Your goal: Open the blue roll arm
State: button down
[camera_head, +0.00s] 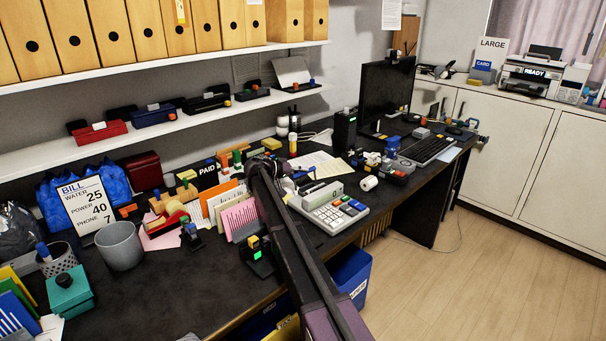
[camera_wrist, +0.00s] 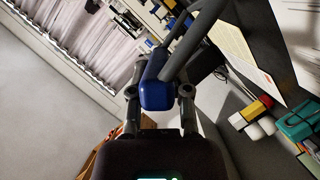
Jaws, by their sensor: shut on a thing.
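In the wrist view, a glossy blue rounded piece (camera_wrist: 157,88), which looks like the blue roll arm, sits between the fingers of my gripper (camera_wrist: 159,97). The fingers are shut on it, one on each side. A grey bar crosses just beyond the blue piece. What the piece is joined to is not clear. In the head view my dark arm reaches over the desk to the middle. It hides much of what lies behind it, and the gripper and its hold cannot be made out there.
The dark desk (camera_head: 160,290) is crowded. A calculator (camera_head: 335,212) lies right of my arm, and a grey cup (camera_head: 120,246) and a bill sign (camera_head: 86,205) stand left. A monitor (camera_head: 386,95) stands at the back. A blue bin (camera_head: 352,272) is below; the floor at right is clear.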

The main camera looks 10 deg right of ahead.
dwell(0.4)
jog(key=c, duration=0.6)
grip_release()
jog(key=shift+w, duration=0.1)
jog(key=shift+o, duration=0.2)
jog(key=shift+s+d, duration=0.1)
jog(key=shift+s, duration=0.1)
